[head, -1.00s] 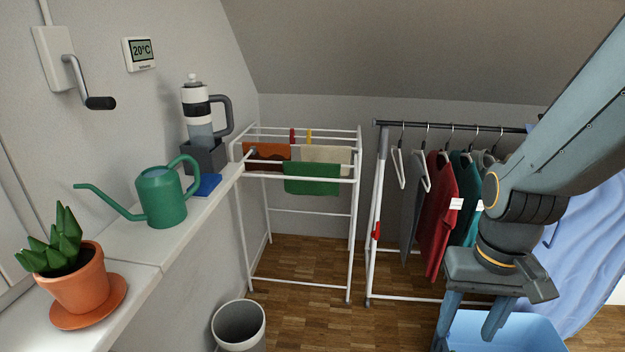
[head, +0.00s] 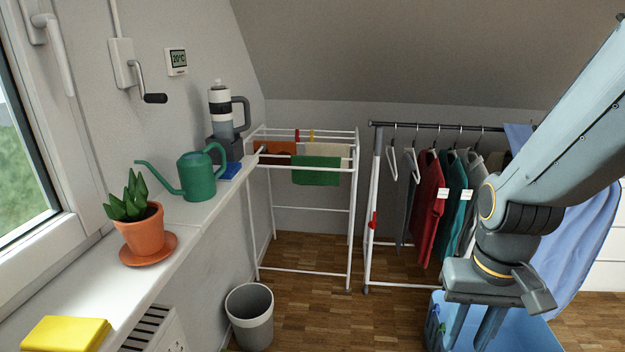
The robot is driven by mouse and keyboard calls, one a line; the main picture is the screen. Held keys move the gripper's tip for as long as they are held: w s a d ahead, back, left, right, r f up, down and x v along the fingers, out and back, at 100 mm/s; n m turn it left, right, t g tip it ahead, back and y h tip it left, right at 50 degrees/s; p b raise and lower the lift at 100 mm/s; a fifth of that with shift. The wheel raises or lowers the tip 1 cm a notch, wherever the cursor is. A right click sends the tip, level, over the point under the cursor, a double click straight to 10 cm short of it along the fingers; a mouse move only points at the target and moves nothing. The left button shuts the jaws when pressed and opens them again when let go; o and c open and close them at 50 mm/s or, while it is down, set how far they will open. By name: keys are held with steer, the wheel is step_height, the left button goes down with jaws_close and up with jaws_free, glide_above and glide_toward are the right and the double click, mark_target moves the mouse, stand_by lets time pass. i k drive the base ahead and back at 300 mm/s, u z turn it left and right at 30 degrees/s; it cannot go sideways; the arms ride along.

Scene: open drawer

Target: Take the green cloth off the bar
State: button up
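The green cloth (head: 316,177) hangs folded over the front top bar of the white drying rack (head: 352,215). An orange-brown cloth (head: 275,147) and a cream cloth (head: 328,150) hang on bars behind it. My gripper (head: 474,338) is at the lower right, well to the right of the rack and nearer to me. Its two fingers point down and stand apart, with nothing seen between them. The fingertips are near the frame's bottom edge, in front of a blue tub.
A clothes rail (head: 430,125) with hanging garments stands right of the rack. The blue tub (head: 535,335) is below my gripper. A grey bin (head: 250,312) stands left on the wooden floor. The sill at left holds a watering can (head: 197,177) and a potted plant (head: 143,232).

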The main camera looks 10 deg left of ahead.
mark_target(301, 177)
steer(key=u, duration=0.8)
steer(key=i, duration=0.7)
steer(key=z, duration=0.5)
steer(key=i, duration=0.85)
steer(key=z, duration=0.15)
